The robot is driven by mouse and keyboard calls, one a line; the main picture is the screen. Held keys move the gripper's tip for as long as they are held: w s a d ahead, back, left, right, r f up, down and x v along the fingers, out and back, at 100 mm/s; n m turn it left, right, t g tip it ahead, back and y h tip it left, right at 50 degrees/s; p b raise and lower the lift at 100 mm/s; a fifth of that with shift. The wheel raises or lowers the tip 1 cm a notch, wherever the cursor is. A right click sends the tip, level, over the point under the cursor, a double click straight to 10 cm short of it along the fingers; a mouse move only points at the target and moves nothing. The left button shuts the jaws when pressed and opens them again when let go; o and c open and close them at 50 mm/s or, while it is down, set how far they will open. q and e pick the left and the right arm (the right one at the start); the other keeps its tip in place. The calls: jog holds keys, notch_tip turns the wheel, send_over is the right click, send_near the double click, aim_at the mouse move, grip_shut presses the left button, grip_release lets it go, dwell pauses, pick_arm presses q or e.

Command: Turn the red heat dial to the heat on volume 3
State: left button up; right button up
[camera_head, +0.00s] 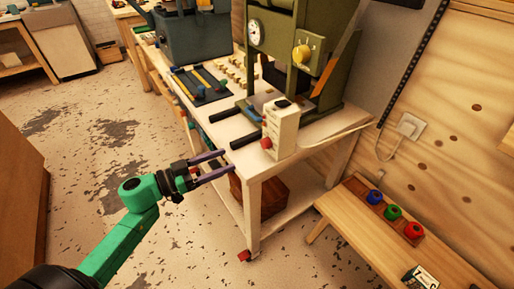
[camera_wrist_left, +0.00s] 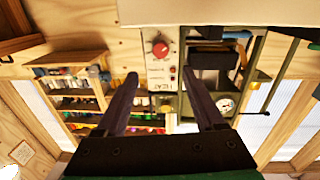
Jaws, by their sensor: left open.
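The red heat dial (camera_head: 266,143) is on the front face of a white control box (camera_head: 285,122) at the near edge of the workbench. In the left wrist view the red dial (camera_wrist_left: 160,49) sits on a pale plate with small marks around it, too small to read. My left gripper (camera_head: 229,161) is open and empty, in front of the bench edge and apart from the dial. In the wrist view its two dark fingers (camera_wrist_left: 161,76) point toward the box, with the dial lying between their lines. My right gripper is not in view.
A green press (camera_head: 285,20) with a gauge and yellow knob stands behind the box. The floor (camera_head: 90,150) at left is open.

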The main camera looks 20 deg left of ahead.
aim_at(263, 145)
pick_arm(q)
jog(key=x, duration=1.1)
jog(key=shift+w+d, duration=0.15)
jog(key=shift+w, duration=0.15)
grip_shut()
